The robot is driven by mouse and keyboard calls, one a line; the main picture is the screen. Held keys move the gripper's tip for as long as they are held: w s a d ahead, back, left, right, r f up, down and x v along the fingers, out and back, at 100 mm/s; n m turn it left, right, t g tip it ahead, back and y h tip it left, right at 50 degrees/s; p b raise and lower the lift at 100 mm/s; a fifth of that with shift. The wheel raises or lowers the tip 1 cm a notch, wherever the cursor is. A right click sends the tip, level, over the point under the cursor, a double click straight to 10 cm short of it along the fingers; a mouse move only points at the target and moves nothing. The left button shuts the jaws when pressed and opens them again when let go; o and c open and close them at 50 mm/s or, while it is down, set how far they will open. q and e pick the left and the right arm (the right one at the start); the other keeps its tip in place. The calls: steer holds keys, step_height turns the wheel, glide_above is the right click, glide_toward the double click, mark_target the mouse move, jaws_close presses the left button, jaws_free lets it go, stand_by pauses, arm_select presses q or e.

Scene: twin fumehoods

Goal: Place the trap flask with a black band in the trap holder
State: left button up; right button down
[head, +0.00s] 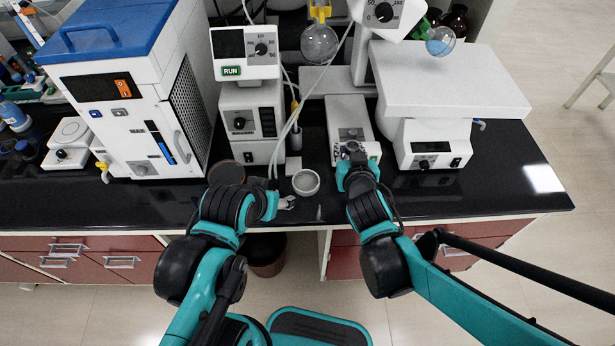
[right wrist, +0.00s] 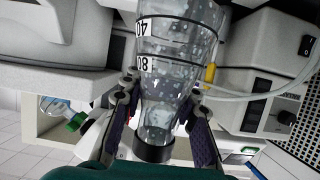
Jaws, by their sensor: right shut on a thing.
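My right gripper (right wrist: 163,112) is shut on a clear flask (right wrist: 180,45) with printed volume marks. A black band (right wrist: 153,152) circles its narrow end, close to the gripper's palm. In the head view my right gripper (head: 357,168) is in front of the small white device at the bench's middle, and mostly hides the flask. My left gripper (head: 272,203) is low over the bench's front edge; its finger opening is unclear. A round white open cup (head: 306,182) sits on the bench between the grippers. I cannot tell whether it is the trap holder.
A blue-topped white chiller (head: 110,80) stands at left. A rotary evaporator with a round flask (head: 320,43) and a pale tube stands behind the grippers. A white slab-topped device (head: 445,85) stands right. The black bench (head: 510,190) is clear at front right.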

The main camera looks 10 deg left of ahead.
steer(key=a+f+b, duration=0.1)
steer(key=a+f, duration=0.1)
steer(key=a, duration=0.1)
steer(key=w+a+f+b, duration=0.1)
steer(key=a+f+b, duration=0.1)
steer(key=a, duration=0.2)
steer(key=w+a+f+b, duration=0.1)
steer(key=a+f, duration=0.2)
steer(key=a, duration=0.1)
steer(key=shift+w+a, duration=0.15)
steer(key=shift+a, duration=0.1)
steer(key=shift+f+b, duration=1.15)
steer(key=shift+f, duration=0.75)
steer(key=shift+f, duration=0.2)
steer(key=c, duration=1.1)
jaws_free()
steer(key=shift+c, duration=0.2)
steer(key=shift+r, duration=0.1)
